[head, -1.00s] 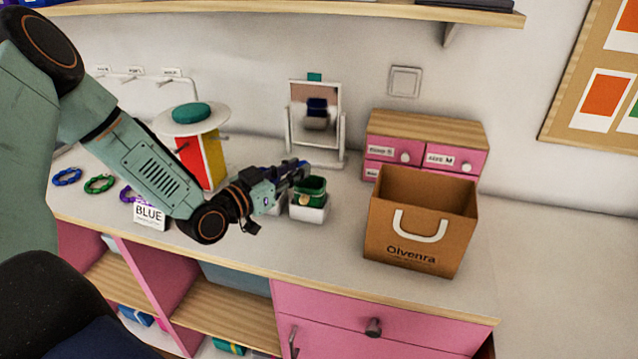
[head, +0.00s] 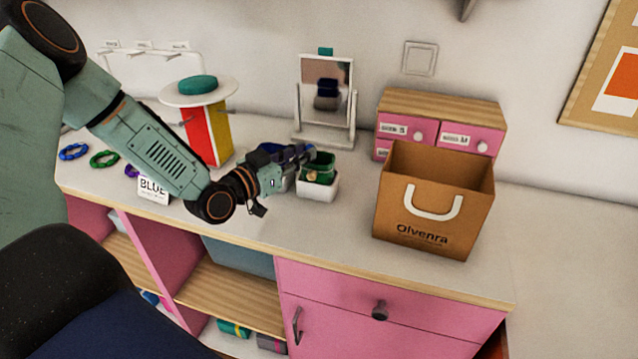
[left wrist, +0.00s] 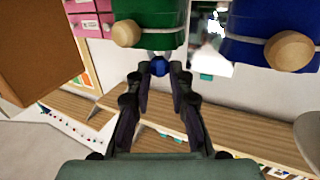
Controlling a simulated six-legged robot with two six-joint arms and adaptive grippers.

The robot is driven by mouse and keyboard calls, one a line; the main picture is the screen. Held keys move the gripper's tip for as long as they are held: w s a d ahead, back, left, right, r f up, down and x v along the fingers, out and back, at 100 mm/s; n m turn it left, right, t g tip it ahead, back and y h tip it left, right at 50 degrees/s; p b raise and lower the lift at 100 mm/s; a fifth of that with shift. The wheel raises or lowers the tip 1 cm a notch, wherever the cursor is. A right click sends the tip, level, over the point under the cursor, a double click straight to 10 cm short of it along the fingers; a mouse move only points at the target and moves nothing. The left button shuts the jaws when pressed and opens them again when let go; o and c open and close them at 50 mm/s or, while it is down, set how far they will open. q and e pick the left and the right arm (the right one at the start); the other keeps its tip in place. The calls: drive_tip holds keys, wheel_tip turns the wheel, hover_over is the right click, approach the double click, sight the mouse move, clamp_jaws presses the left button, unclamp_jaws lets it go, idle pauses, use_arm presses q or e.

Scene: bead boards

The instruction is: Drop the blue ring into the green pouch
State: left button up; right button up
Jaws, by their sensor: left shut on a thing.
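My left gripper (head: 306,152) is shut on the small blue ring (left wrist: 159,66), which shows between the fingertips in the left wrist view. In the head view the ring cannot be told apart from the fingertips. The green pouch (head: 319,172) stands upright in a white holder (head: 319,190), just beside and below the fingertips. In the left wrist view the green pouch (left wrist: 165,22), with a round wooden toggle, is just beyond the ring. Whether the ring is over its opening is not clear. My right gripper is not in view.
A blue pouch (left wrist: 255,25) stands next to the green one, mostly behind my gripper in the head view. A mirror (head: 325,90) stands behind. A brown paper bag (head: 435,210) and pink drawers (head: 408,130) are to the right. A BLUE sign (head: 153,189) stands left.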

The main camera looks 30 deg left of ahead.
use_arm(q)
drive_tip(key=shift+w+a+f, duration=0.15)
drive_tip(key=shift+f, duration=0.4)
drive_tip(key=shift+r, duration=0.1)
drive_tip(key=o, duration=0.5)
drive_tip(key=shift+d+r, duration=0.1)
drive_tip(key=shift+d, duration=0.1)
drive_tip(key=o, duration=0.4)
drive_tip(key=shift+a, duration=0.15)
wheel_tip(320, 180, up, 10)
